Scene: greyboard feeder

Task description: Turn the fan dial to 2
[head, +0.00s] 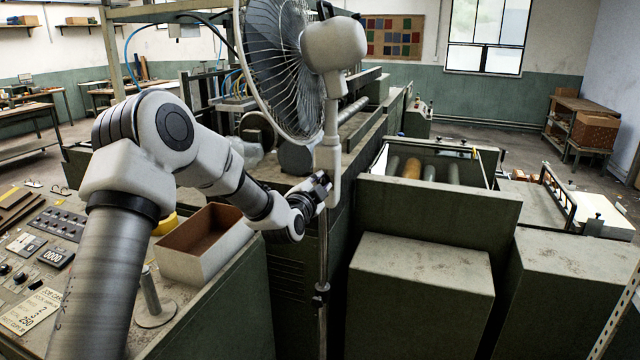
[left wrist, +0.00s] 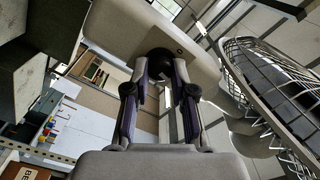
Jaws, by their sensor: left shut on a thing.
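The white pedestal fan (head: 333,46) stands in the middle of the head view, its wire cage facing left. Its control box (head: 329,160) is on the pole below the motor housing. My left gripper (head: 324,184) is at the side of this box. In the left wrist view the dark round dial (left wrist: 160,62) sits on the pale box (left wrist: 128,27), between the two fingertips of my left gripper (left wrist: 160,72). The gripper is shut on the dial. The dial's numbers and pointer cannot be read. My right gripper is not in view.
An open cardboard box (head: 205,245) stands on the bench by my left arm. A control panel (head: 40,250) with knobs lies at the far left. Green machine cabinets (head: 420,290) fill the right of the pole. The fan cage (left wrist: 275,85) is close beside the gripper.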

